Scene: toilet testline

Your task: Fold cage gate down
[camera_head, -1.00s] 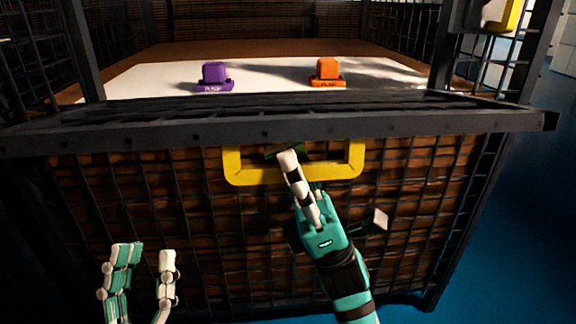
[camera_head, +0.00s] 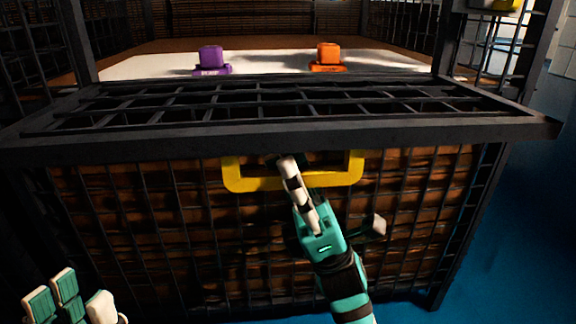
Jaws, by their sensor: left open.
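The cage gate (camera_head: 270,140) is a dark metal grid frame in front of the cage opening. Its panel tilts outward and I see its mesh from above at a shallow angle. A yellow handle (camera_head: 240,182) hangs under its front bar. My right gripper (camera_head: 288,163) is at the handle, with one light finger across its lower bar; it appears shut on it, and its other finger is hidden behind. My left gripper (camera_head: 72,290) is open and empty at the lower left, apart from the gate and partly cut off by the picture's bottom edge.
Inside the cage, a purple push block (camera_head: 210,59) and an orange push block (camera_head: 327,57) stand on a white surface (camera_head: 270,63). Mesh side walls rise left and right. Brown material fills the mesh front below the gate. Blue floor (camera_head: 510,240) is free at the right.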

